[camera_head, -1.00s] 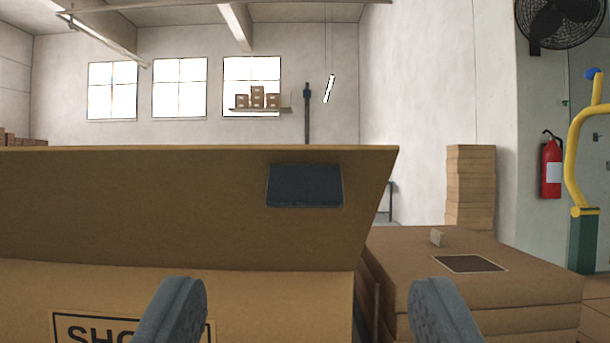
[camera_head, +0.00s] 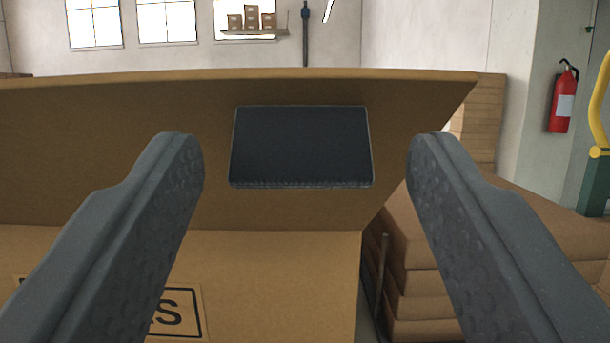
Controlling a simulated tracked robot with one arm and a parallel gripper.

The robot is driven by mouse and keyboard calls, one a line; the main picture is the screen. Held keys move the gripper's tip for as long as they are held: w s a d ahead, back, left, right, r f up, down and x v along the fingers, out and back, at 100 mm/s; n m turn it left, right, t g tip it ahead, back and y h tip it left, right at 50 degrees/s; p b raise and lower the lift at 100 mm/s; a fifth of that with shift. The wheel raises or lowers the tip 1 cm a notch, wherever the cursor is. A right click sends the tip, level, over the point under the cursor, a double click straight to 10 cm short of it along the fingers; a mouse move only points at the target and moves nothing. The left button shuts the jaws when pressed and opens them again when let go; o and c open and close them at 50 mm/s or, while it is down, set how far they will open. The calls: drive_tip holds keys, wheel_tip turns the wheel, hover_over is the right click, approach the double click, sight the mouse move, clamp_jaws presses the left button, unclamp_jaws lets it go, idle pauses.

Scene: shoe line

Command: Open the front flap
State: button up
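The front flap (camera_head: 120,150) of a large cardboard box is a wide brown panel, tilted outward above the box's front wall (camera_head: 280,275). A dark rectangular patch (camera_head: 300,147) sits on the flap near its right end. A printed label (camera_head: 180,312) on the front wall is partly hidden by my left finger. My gripper (camera_head: 306,160) is open and empty. Its two grey fingers frame the dark patch, one on each side; I cannot tell how far they are from the flap.
Flat brown cartons (camera_head: 415,260) are stacked right of the box, partly behind my right finger. A taller stack (camera_head: 483,120) stands behind. A red fire extinguisher (camera_head: 563,98) hangs on the wall, near a yellow post (camera_head: 600,115) at the right edge.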

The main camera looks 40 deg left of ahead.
sight(307, 98)
clamp_jaws()
drive_tip(key=r+p, duration=0.1)
drive_tip(key=p, duration=0.1)
drive_tip(key=r+g+p, duration=0.1)
drive_tip(key=shift+w+a+r+h, duration=0.3)
drive_tip(key=shift+w+a+h, duration=0.05)
drive_tip(key=shift+w+h, duration=0.05)
drive_tip(key=r+p, duration=0.1)
drive_tip(key=p, duration=0.1)
drive_tip(key=w+a+r+g+p, duration=0.1)
drive_tip(key=shift+w+h+p, duration=0.2)
drive_tip(key=shift+h+p, duration=0.15)
drive_tip(key=shift+h, duration=0.05)
drive_tip(key=shift+w+a+r+g+h+p, duration=0.2)
drive_tip(key=shift+w+g+h+p, duration=0.1)
drive_tip(key=shift+g+p, duration=0.25)
drive_tip(key=shift+o, duration=0.9)
unclamp_jaws()
drive_tip(key=shift+f, duration=0.1)
